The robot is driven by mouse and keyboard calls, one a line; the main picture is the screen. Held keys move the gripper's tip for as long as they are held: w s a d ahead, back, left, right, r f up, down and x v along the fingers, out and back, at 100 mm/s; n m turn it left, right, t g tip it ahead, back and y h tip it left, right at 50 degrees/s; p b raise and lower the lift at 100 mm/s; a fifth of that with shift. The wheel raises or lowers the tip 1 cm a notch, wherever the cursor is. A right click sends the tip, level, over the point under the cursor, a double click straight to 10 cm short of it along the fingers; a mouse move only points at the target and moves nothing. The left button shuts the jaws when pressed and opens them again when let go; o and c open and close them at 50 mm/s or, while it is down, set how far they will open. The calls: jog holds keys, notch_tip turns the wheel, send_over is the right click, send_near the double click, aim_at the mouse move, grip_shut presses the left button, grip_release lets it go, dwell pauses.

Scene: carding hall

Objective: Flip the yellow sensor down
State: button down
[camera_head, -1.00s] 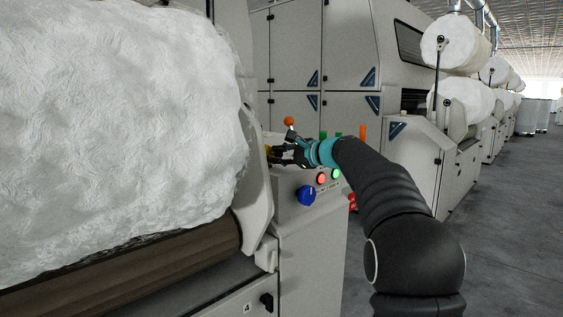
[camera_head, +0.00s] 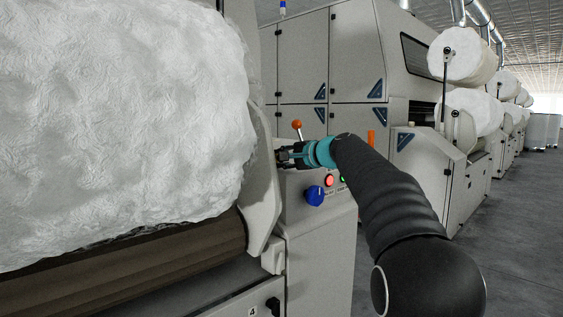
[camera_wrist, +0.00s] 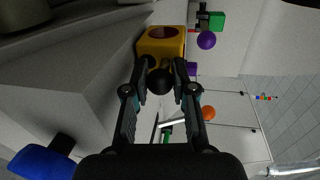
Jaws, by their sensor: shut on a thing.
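The yellow sensor (camera_wrist: 175,42) is a box with a dark red round face, at the top middle of the wrist view. In the head view it is hidden behind my gripper (camera_head: 281,155) and the machine's side plate. In the wrist view my gripper (camera_wrist: 160,70) has its two fingers on either side of a black ball knob (camera_wrist: 160,81), just in front of the yellow sensor. The fingers are shut on this knob. How the knob joins the sensor is hidden by the fingers.
A blue rotary knob (camera_head: 315,195), a red button (camera_head: 329,180) and an orange-tipped lever (camera_head: 297,125) are close to my gripper on the machine. A large white fibre roll (camera_head: 120,120) fills the left. Purple (camera_wrist: 206,40) and green (camera_wrist: 216,21) controls lie beyond the sensor.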

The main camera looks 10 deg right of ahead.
dwell(0.3)
jog(key=c, duration=0.9)
grip_release()
jog(key=shift+a, duration=0.15)
jog(key=shift+c, duration=0.2)
